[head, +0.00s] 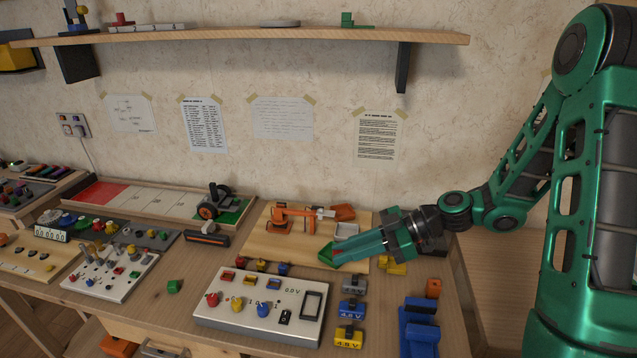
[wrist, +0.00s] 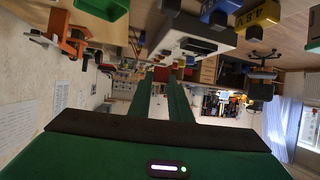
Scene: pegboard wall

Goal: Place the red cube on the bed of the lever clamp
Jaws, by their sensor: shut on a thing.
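My green gripper (head: 345,250) reaches in from the right over the wooden board at the back of the bench. In the wrist view its two fingers (wrist: 161,82) are shut on the red cube (wrist: 161,74), which shows between the fingertips. In the head view the fingers mostly hide the cube. I cannot tell for sure which thing is the lever clamp. An orange jointed device (head: 290,216) stands on the board left of my gripper, and a blue block-shaped device (head: 418,328) is at the front right.
A green tray (head: 327,258) lies close to my fingertips. A white control panel (head: 262,308) with knobs stands in front, with several battery blocks (head: 352,310) at its right. A black device (head: 216,200) stands further left. A shelf (head: 240,39) crosses the wall above.

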